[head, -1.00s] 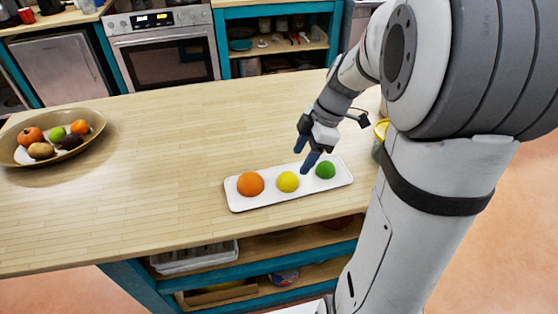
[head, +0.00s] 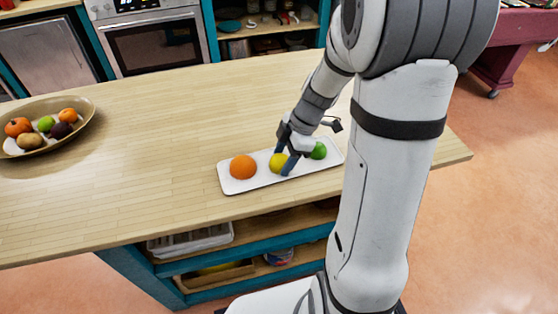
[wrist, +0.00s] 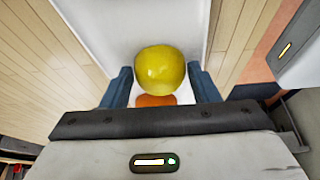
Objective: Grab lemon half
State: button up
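The yellow lemon half (head: 277,161) sits dome up in the middle of a white tray (head: 234,187), between an orange half (head: 243,167) and a green lime half (head: 319,151). My gripper (head: 282,162) is low over the tray at the lemon half. In the wrist view, the lemon half (wrist: 159,70) lies between my two blue fingers (wrist: 160,72), with a gap on each side. The gripper is open, and part of the lemon half is hidden behind a finger in the head view. The orange half shows partly below it (wrist: 155,100).
A brown bowl (head: 81,129) of fruit stands at the left of the wooden counter (head: 150,180). The counter between bowl and tray is clear. Shelves (head: 290,240) are under the counter, and an oven (head: 155,45) is behind.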

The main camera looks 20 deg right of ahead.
jog(key=c, duration=0.6)
jog(key=shift+r, duration=0.1)
